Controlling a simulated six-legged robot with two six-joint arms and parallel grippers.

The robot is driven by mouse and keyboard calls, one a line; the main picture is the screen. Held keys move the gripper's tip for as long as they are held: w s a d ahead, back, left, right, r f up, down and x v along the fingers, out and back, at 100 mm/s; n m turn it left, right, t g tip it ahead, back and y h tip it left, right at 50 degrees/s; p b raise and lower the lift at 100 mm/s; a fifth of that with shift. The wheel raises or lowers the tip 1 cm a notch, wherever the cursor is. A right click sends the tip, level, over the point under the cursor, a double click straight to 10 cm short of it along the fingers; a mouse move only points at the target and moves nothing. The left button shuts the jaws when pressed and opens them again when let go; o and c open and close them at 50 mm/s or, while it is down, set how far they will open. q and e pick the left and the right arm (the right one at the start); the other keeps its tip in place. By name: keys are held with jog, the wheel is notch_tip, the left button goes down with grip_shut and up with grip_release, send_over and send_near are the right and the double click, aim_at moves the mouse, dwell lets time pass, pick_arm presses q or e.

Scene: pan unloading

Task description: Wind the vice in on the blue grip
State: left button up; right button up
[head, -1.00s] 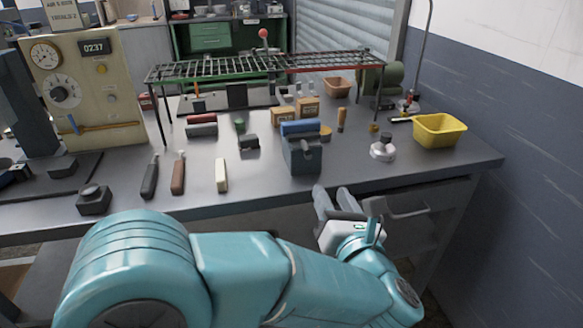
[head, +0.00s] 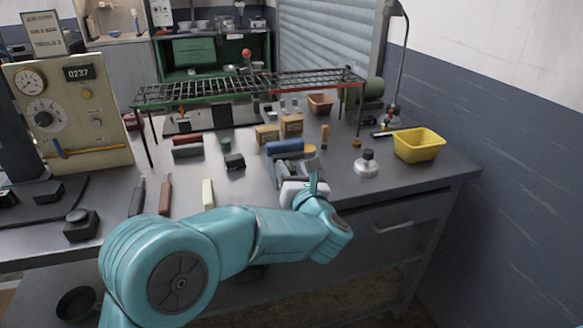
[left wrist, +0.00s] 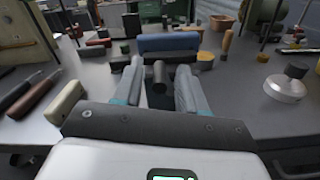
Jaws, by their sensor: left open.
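The blue grip (head: 285,147) is a blue bar lying across the top of the dark grey vice near the front of the bench. It also shows in the left wrist view (left wrist: 168,42), beyond my fingers. The vice is mostly hidden behind my gripper in the head view. In the left wrist view a dark round-ended part (left wrist: 157,74) of the vice points towards me. My left gripper (head: 295,168) is open in front of the vice, with one finger to each side of that part. I cannot tell whether the fingers touch it. My right gripper is not in view.
A cream-handled tool (head: 208,193) lies to the left. A wire rack (head: 250,88) spans the bench behind. The front right bench top is fairly clear.

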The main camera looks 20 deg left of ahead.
pick_arm(q)
jog(key=shift+w+a, duration=0.1)
jog(key=shift+w, duration=0.05)
grip_shut()
jog(key=shift+m, duration=0.4)
